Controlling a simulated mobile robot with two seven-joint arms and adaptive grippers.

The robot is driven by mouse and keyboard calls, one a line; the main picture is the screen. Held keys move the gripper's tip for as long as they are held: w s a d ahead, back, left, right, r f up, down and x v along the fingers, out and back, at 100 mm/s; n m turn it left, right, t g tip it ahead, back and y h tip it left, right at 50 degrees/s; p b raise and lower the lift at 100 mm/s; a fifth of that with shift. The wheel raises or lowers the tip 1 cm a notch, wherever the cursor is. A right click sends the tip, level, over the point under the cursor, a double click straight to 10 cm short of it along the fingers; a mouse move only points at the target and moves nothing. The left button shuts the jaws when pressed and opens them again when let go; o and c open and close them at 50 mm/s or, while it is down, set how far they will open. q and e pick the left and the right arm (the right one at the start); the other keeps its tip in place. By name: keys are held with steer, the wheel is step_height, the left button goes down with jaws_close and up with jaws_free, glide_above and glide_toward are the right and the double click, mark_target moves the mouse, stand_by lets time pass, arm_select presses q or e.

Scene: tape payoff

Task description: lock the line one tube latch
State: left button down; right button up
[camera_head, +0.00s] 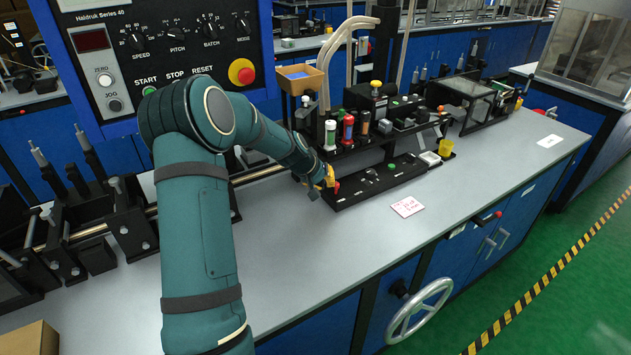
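My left arm comes in from the left, and its gripper (326,182) is at the left end of a low black base (375,184) on the grey bench. A small yellow and red part shows at the gripper; I cannot tell whether it is touched or held. The fingers are too small and dark to show whether they are open or shut. I cannot make out which part is the line one tube latch. My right gripper is out of view.
A control panel (165,50) with a red stop button (242,71) stands at the upper left. A yellow cup (446,148) and a handwritten card (407,207) are right of the gripper. The front of the bench (310,260) is clear. A handwheel (420,310) is below its edge.

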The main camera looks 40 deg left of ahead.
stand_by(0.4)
